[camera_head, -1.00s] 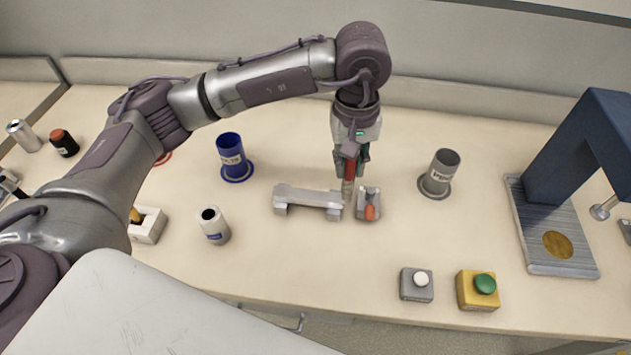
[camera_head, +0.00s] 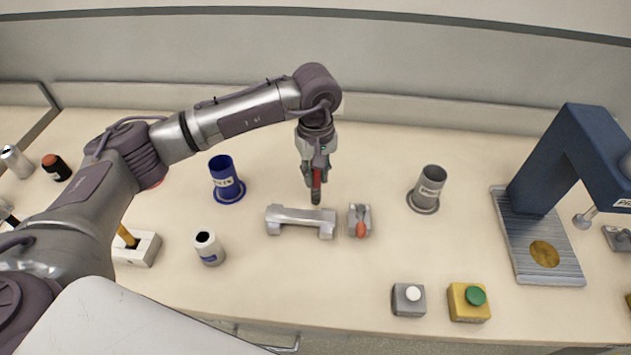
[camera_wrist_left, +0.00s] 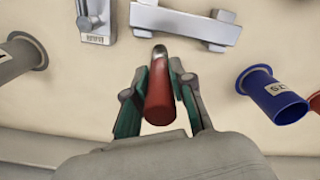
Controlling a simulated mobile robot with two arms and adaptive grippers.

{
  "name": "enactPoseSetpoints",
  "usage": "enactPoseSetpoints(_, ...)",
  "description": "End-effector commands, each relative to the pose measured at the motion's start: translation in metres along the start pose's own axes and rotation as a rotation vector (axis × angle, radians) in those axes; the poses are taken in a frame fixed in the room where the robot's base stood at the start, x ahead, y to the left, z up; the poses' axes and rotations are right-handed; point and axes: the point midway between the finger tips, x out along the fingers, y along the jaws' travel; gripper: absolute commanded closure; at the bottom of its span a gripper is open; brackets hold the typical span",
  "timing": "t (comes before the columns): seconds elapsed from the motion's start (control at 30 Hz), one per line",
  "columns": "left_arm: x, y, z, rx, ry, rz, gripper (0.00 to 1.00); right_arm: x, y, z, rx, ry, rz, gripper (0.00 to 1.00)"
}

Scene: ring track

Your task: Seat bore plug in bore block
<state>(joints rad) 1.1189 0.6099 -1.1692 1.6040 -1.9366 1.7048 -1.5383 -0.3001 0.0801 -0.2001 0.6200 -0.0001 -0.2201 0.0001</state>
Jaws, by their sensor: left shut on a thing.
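My left gripper (camera_head: 317,172) is shut on a red-handled plug with a metal tip, taken to be the bore plug (camera_wrist_left: 160,92). The plug hangs tip-down above the table, just behind a grey bar on two feet (camera_head: 300,218). A small grey block (camera_head: 353,215) with an orange-red part stands just right of the bar; both also show in the left wrist view, the bar (camera_wrist_left: 183,22) and the block (camera_wrist_left: 97,25). I cannot tell which is the bore block, and no bore is clearly visible. The plug is apart from both. My right gripper is not in view.
A blue cup (camera_head: 226,180) stands left and a grey cup (camera_head: 427,190) right. A white cylinder (camera_head: 208,248) is at front left. Grey (camera_head: 408,300) and yellow (camera_head: 468,303) button boxes are near the front edge. A blue press-like stand (camera_head: 548,170) is at right.

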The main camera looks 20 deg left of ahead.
Motion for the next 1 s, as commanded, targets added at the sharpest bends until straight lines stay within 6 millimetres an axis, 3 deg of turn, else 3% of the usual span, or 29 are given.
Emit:
enactPoseSetpoints(0.33, 0.039, -0.001, 0.000, 0.000, -0.001, -0.002, 1.00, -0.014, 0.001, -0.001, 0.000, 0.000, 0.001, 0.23)
enactPoseSetpoints(0.7, 0.044, 0.000, 0.000, 0.000, 0.001, 0.000, 1.00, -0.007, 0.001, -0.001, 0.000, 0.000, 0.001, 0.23)
enactPoseSetpoints(0.73, 0.043, 0.000, 0.000, 0.000, 0.000, 0.000, 0.72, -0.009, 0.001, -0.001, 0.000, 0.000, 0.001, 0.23)
enactPoseSetpoints(0.8, 0.043, 0.000, 0.000, 0.000, 0.000, -0.001, 0.60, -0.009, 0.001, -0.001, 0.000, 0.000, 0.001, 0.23)
enactPoseSetpoints(0.87, 0.043, 0.000, 0.000, 0.000, 0.000, -0.001, 0.52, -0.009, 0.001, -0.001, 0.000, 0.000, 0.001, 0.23)
enactPoseSetpoints(1.0, 0.043, 0.000, 0.000, 0.000, 0.000, -0.001, 0.52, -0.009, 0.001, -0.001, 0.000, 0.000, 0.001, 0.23)
